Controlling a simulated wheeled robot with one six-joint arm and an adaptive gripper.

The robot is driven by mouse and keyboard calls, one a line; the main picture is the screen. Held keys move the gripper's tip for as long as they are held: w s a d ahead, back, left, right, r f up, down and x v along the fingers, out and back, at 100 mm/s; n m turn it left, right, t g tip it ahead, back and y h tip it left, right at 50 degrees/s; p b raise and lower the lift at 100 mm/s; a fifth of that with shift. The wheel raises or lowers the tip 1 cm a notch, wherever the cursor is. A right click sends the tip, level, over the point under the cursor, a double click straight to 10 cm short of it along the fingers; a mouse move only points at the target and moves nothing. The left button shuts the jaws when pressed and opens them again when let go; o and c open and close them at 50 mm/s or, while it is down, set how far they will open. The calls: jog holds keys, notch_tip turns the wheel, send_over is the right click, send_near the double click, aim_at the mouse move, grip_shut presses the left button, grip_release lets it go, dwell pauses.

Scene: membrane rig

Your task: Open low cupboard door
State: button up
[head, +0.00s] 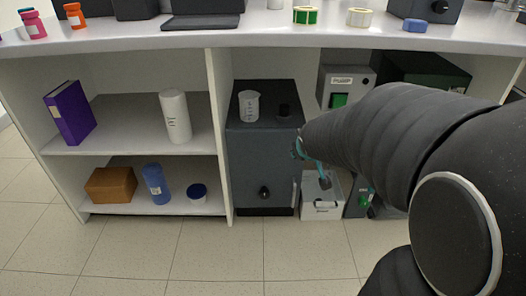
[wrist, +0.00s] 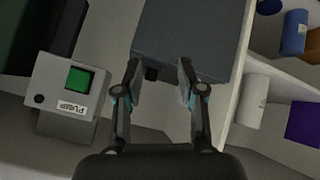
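The low cupboard is a dark grey box (head: 262,160) standing under the bench, right of the white shelves. A black knob (head: 264,192) sits low on its front, and a pale upright bar (head: 295,195) is at the front's right edge. The front looks closed. My gripper (head: 312,166) is in front of the cupboard's right side, mostly hidden by my arm. In the wrist view my gripper (wrist: 159,76) is open, with a small black block (wrist: 151,74) showing beyond its fingers against a dark grey surface (wrist: 195,35). I cannot tell whether they touch.
The pump unit (wrist: 66,90) shows left in the wrist view. Floor in front is clear.

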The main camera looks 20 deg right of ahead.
jog(key=w+d+f+n+t+y, duration=0.2)
jog(key=w+d+f, duration=0.35)
jog(key=f, duration=0.35)
jog(key=w+d+f+n+t+y, duration=0.1)
jog(key=w+d+f, duration=0.45)
jog(key=f, duration=0.45)
jog(key=s+f+t+y, duration=0.3)
jog(key=s+f, duration=0.1)
jog(key=f, duration=0.5)
jog(key=s+f+t+y, duration=0.2)
jog(key=s+f, duration=0.2)
jog(key=f, duration=0.4)
send_over(293, 205)
jog(key=shift+w+m, duration=0.4)
grip_shut()
